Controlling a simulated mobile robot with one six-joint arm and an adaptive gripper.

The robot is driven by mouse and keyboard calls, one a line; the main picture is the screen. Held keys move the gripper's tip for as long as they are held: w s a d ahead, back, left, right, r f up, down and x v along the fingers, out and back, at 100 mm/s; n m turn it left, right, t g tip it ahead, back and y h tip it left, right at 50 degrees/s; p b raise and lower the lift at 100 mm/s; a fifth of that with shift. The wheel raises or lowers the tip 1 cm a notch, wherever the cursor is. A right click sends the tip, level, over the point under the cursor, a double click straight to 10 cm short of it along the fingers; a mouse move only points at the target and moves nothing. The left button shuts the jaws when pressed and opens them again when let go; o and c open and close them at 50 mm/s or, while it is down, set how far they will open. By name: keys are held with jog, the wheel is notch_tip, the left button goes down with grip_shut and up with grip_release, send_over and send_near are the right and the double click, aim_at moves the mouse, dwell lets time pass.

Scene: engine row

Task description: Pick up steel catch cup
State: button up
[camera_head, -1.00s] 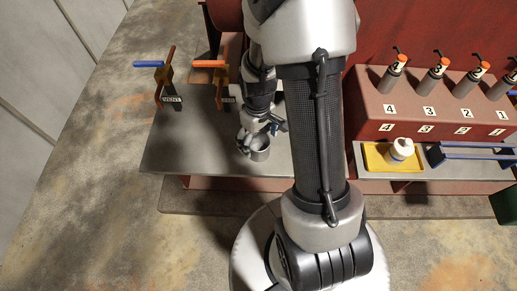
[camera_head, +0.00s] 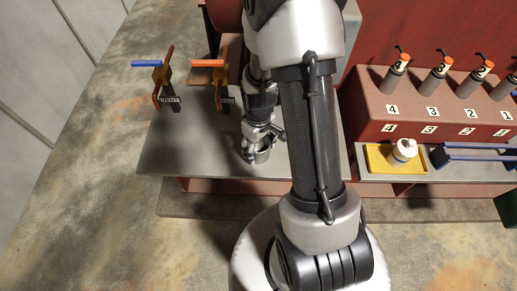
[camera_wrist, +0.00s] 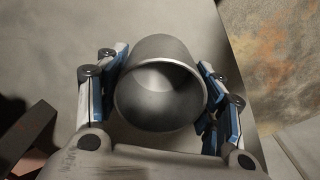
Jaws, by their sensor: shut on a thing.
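The steel catch cup (camera_head: 262,154) is a short grey metal cup near the front edge of the grey shelf (camera_head: 195,150). In the wrist view the cup (camera_wrist: 160,95) fills the middle, its open mouth facing the camera and its inside empty. My gripper (camera_wrist: 160,92) has one finger on each side of the cup and is shut on it. In the head view my gripper (camera_head: 256,145) comes down over the cup, and my arm covers part of the shelf to its right. I cannot tell whether the cup's base touches the shelf.
Two valves with a blue handle (camera_head: 146,63) and an orange handle (camera_head: 208,63) stand at the shelf's back left. A yellow tray (camera_head: 376,160) with a white bottle (camera_head: 404,150) and a blue rack (camera_head: 475,152) lie right of my arm. Numbered dispensers (camera_head: 435,73) stand behind.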

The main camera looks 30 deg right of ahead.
jog(key=c, duration=0.5)
jog(key=shift+r, duration=0.1)
